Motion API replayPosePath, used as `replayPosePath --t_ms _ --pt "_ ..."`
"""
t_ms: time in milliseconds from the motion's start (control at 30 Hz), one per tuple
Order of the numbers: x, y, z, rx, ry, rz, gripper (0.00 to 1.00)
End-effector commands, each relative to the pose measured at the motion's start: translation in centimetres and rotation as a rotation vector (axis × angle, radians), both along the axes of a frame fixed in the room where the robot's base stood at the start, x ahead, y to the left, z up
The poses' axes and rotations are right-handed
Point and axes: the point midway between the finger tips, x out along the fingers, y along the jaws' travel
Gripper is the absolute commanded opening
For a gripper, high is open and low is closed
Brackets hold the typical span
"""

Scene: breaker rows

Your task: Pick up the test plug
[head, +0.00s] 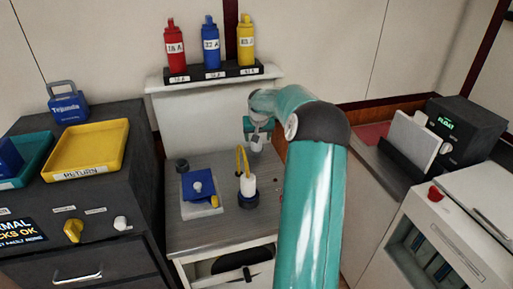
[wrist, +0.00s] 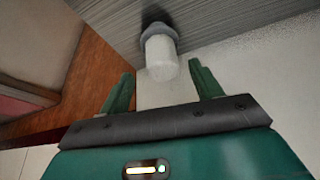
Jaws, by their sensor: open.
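A pale cylinder with a grey collar (wrist: 160,57), which looks like the test plug, stands on the grey worktop in the wrist view. My gripper (wrist: 162,76) is open, its two green fingers apart with the cylinder's pale end ahead of and between their tips. I see no contact with either finger. In the head view my gripper (head: 257,139) is at the back right of the worktop, with a small white thing at it, partly hidden by my arm. A white cylinder with a yellow loop (head: 247,186) stands nearer on a dark blue ring, apart from the gripper.
Red, blue and yellow bottles stand on a back shelf (head: 206,75). A yellow tray (head: 88,148) is on the left cabinet. A dark box (head: 470,127) stands at right.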

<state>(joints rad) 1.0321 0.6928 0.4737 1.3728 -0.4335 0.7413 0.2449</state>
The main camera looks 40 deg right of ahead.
Motion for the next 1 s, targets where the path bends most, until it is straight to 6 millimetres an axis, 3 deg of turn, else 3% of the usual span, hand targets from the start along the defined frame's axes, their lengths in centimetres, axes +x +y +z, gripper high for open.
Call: replayPosePath --t_ms 400,667,900,933,1000 --pt "2.2 -1.5 -4.4 0.001 0.0 0.0 0.65" --pt "2.3 -1.6 -4.6 0.0 -0.001 0.0 0.65" --pt "2.3 -1.6 -4.6 0.001 -0.001 0.0 0.17" --pt "2.3 -1.6 -4.6 0.001 -0.001 0.0 0.12" --pt "2.3 -1.6 -4.6 0.0 -0.001 0.0 0.12"
